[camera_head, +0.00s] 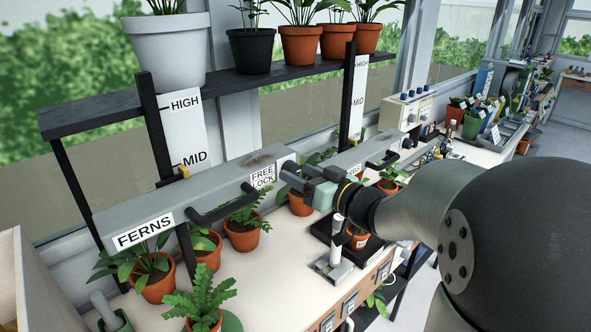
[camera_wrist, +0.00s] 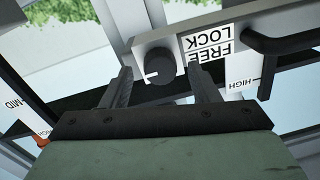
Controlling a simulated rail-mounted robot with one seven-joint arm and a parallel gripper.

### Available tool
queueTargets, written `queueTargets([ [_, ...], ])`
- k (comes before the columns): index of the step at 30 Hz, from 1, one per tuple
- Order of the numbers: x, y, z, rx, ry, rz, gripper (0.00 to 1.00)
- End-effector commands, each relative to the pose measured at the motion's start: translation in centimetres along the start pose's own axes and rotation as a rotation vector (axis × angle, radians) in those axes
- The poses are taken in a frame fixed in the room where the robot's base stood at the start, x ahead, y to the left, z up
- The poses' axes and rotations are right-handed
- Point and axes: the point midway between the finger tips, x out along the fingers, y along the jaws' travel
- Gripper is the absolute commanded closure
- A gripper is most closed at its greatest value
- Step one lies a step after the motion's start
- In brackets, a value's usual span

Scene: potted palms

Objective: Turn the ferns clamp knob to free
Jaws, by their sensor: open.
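The ferns clamp is a grey bar (camera_head: 190,196) with a FERNS label (camera_head: 143,231) and a black handle. At its right end is a FREE/LOCK label (camera_head: 262,177), which appears upside down in the wrist view (camera_wrist: 209,46). The dark round knob (camera_wrist: 160,67) is beside this label in the wrist view, with a short white mark at its lower left edge. My gripper (camera_head: 293,178) is at that end of the bar. Its open fingers (camera_wrist: 159,80) stand either side of the knob with gaps visible.
Potted ferns (camera_head: 241,233) stand on the bench below the bar. A dark shelf (camera_head: 110,112) with pots is above, on black posts with HIGH and MID scales (camera_head: 186,130). A second similar bar (camera_head: 362,153) is beyond my gripper. A white-handled tool (camera_head: 337,240) stands below my wrist.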

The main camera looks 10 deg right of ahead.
Motion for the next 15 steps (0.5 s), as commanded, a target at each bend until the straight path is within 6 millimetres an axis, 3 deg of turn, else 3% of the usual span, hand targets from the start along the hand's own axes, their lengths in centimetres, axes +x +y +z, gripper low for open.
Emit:
queueTargets([
  [12, 1.01, 0.02, -0.01, 0.001, 0.001, 0.001, 0.45],
  [15, 1.0, 0.02, -0.01, 0.001, 0.001, 0.001, 0.7],
])
